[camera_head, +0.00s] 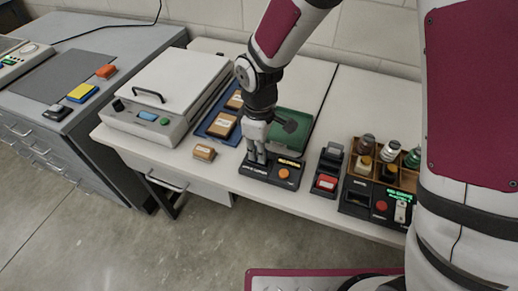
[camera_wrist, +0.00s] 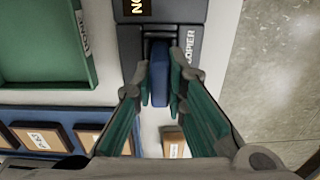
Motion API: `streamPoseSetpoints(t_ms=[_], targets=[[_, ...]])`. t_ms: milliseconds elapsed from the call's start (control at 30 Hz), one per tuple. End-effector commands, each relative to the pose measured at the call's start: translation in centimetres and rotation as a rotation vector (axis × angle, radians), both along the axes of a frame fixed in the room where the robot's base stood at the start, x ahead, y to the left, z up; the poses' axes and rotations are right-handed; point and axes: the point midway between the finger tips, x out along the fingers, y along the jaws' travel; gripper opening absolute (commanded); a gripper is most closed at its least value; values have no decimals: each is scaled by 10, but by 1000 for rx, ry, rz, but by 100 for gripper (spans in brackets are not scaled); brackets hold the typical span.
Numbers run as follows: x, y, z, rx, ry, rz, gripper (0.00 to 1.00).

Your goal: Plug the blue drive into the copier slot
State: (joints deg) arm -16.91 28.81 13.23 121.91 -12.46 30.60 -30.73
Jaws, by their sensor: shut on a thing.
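The dark copier (camera_head: 272,180) stands at the table's front edge, with an orange button and a lit display. The wrist view shows its lettered side (camera_wrist: 189,47) and a dark slot. The blue drive (camera_wrist: 158,72) is between my gripper's green finger pads, its far end at the slot. I cannot tell whether that end is inside. My gripper (camera_head: 257,158) points down over the copier's left part and is shut on the drive. The drive is hidden by the fingers in the head view.
A small brown box (camera_head: 204,152) lies left of the copier. A blue tray (camera_head: 205,127) with brown boxes and a green tray (camera_head: 304,120) lie behind. A dark device (camera_head: 327,170) with a red part and a crate with bottles stand right. A grey lidded machine (camera_head: 165,95) stands left.

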Motion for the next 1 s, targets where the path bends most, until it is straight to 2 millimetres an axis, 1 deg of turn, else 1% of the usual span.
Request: streamPoseSetpoints(t_ms=[567,1000], targets=[[0,0,0,0,0,0,0],[0,0,-8,0,0,0,0]])
